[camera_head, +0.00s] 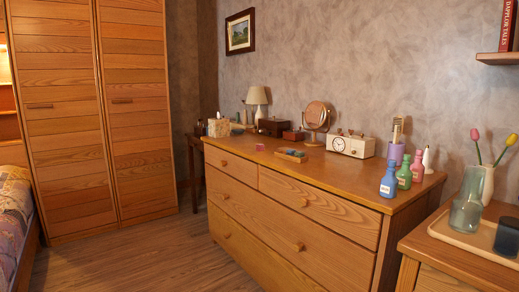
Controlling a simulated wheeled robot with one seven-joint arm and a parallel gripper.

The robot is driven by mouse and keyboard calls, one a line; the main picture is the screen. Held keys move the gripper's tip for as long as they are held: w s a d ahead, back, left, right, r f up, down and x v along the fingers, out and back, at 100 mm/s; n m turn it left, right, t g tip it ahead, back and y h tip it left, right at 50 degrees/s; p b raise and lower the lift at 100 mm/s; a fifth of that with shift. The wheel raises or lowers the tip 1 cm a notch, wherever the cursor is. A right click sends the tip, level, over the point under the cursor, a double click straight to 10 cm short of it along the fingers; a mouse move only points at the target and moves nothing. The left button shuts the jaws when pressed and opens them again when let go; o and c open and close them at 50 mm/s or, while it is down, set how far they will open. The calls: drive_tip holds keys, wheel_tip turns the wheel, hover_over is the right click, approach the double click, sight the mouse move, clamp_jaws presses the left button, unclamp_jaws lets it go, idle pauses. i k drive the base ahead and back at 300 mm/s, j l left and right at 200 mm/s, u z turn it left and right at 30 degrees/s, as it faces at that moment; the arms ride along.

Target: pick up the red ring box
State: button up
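A dark red, low box (294,135) stands toward the back of the wooden dresser top (345,172), left of the round mirror. A small pinkish-red cube (260,147) sits nearer the dresser's front left edge. Both are small here, and I cannot tell for certain which is the red ring box. Both stand apart from my gripper, which is not in view.
A brown box (272,127), a round mirror (317,116), a white clock radio (350,145) and a small tray of colored items (291,156) share the dresser. Three bottles, including a blue one (389,180), stand at its right end. The floor (180,257) in front is clear.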

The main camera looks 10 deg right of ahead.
sight(260, 147)
drive_tip(key=i+j, duration=0.2)
drive_tip(key=i, duration=0.35)
drive_tip(key=i+j+u, duration=0.1)
drive_tip(key=i, duration=0.4)
drive_tip(key=i+j, duration=0.3)
drive_tip(key=i, duration=0.25)
drive_tip(key=u, duration=0.05)
